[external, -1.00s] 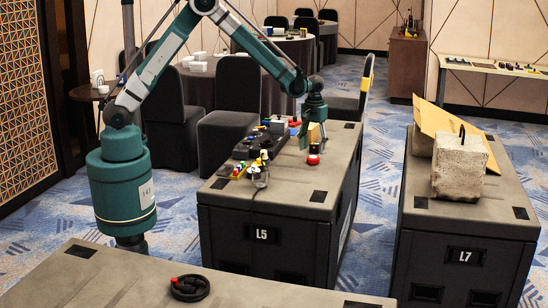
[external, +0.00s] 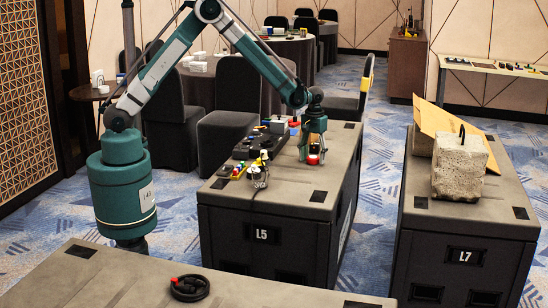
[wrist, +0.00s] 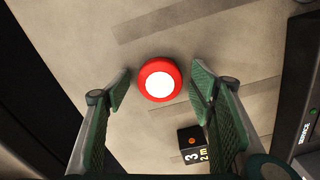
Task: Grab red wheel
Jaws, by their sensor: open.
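The red wheel (wrist: 147,72) has a white centre and rests on the top of the case marked L5 (external: 228,208). In the wrist view it lies between and just beyond the tips of my open gripper (wrist: 160,88), with a gap on both sides. In the external view my gripper (external: 314,158) points down over the red wheel (external: 313,160), which is partly hidden by the fingers. Nothing is held between the fingers.
Dark equipment and small coloured parts (external: 262,145) lie left of my gripper on the case. A concrete block (external: 459,168) stands on the case marked L7.

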